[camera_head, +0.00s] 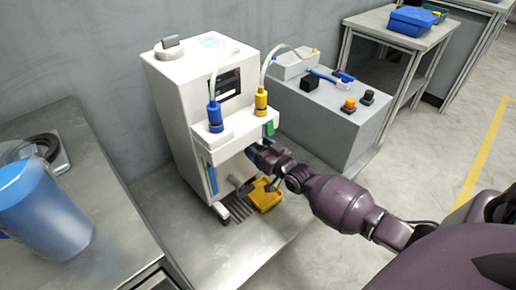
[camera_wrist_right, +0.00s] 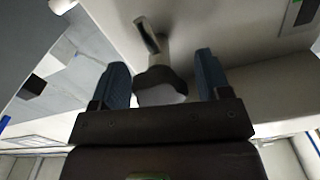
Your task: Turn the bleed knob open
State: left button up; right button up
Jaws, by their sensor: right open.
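The white machine (camera_head: 205,105) stands on the metal bench, with a blue-capped fitting (camera_head: 215,117) and a yellow-capped fitting (camera_head: 261,102) on its front ledge. My right gripper (camera_head: 253,153) is at the machine's front, below that ledge. In the right wrist view its two blue fingers (camera_wrist_right: 162,72) are apart. A dark, rounded knob-like part (camera_wrist_right: 157,76) shows between them, probably the bleed knob; I cannot tell whether the fingers touch it. The gripper hides this spot in the head view. A grey part (camera_head: 238,183) juts from the machine lower down. My left gripper is not in view.
A grey cabinet (camera_head: 330,120) with black and orange buttons stands right of the machine. A blue container (camera_head: 42,215) is at the left. The bench front is clear.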

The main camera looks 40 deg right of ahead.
jog(key=shift+w, duration=0.1)
jog(key=c, duration=0.9)
